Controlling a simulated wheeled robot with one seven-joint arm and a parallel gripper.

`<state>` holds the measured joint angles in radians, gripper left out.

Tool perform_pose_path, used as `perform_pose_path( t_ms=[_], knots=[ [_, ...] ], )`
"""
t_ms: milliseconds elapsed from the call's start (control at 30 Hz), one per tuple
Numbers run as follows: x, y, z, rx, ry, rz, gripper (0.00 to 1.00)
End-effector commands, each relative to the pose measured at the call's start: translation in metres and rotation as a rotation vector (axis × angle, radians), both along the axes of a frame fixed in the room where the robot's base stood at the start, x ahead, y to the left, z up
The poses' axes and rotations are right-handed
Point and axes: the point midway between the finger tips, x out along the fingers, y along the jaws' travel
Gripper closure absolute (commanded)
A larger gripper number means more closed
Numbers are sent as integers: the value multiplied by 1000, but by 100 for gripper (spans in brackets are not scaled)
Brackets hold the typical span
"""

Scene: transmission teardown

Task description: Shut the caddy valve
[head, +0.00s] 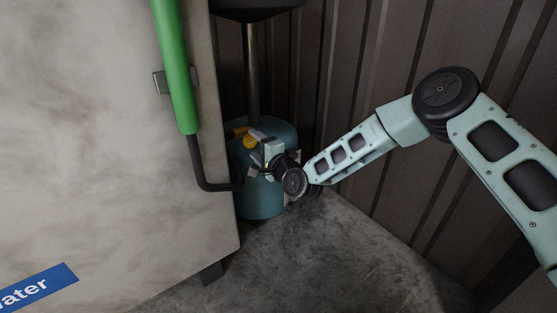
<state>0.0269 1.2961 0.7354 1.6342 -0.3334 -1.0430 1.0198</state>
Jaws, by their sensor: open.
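The caddy is a teal tank (262,205) on the floor, with a metal post (252,75) rising to a black pan (255,8). A yellow valve part (250,141) shows at the upper front of the tank, with another yellow piece just left of it. My gripper (257,163) is at the tank's upper front, just below and right of the yellow part. It is open and appears empty. My wrist hides part of the tank's right side. I cannot tell whether the fingers touch the valve.
A large pale panel (90,150) with a blue label (38,288) fills the left. A green-sleeved bar (175,65) with a bent black pipe (203,183) runs close to the tank's left. A dark ribbed wall (335,60) stands behind. The grey floor (330,255) in front is clear.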

Motion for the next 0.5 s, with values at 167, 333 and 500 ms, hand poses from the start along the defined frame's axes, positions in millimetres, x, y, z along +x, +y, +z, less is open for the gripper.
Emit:
perform_pose_path(
  t_ms=[167,333,500],
  knots=[
    [-36,-25,4,-1,4,0,37],
    [-70,-47,4,1,6,0,37],
    [-96,-65,3,1,4,0,37]
  ],
)
